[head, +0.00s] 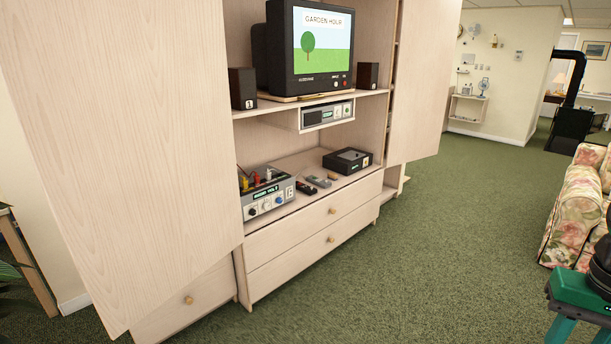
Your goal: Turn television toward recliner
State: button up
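The television (322,45) is a dark box set on the upper shelf of a pale wood wall unit, its top cut off by the picture edge. Its lit screen reads "GARDEN HOUR" above a green tree. It stands on a thin wooden board (290,98), and its screen faces out of the unit, toward the front and right. A floral-upholstered seat (575,210) is at the right edge, partly cut off; I cannot tell whether it is the recliner. My gripper is not in view.
Dark speakers (242,88) and (368,76) flank the television. A silver device (327,114) hangs below. A knobbed grey box (267,197), remotes (318,181) and a black box (347,160) occupy the lower shelf. A cabinet door (125,150) stands at left. Green carpet (430,250) is clear.

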aim_at(303, 48)
jog(key=u, duration=0.15)
jog(key=i, duration=2.95)
jog(key=u, duration=0.1)
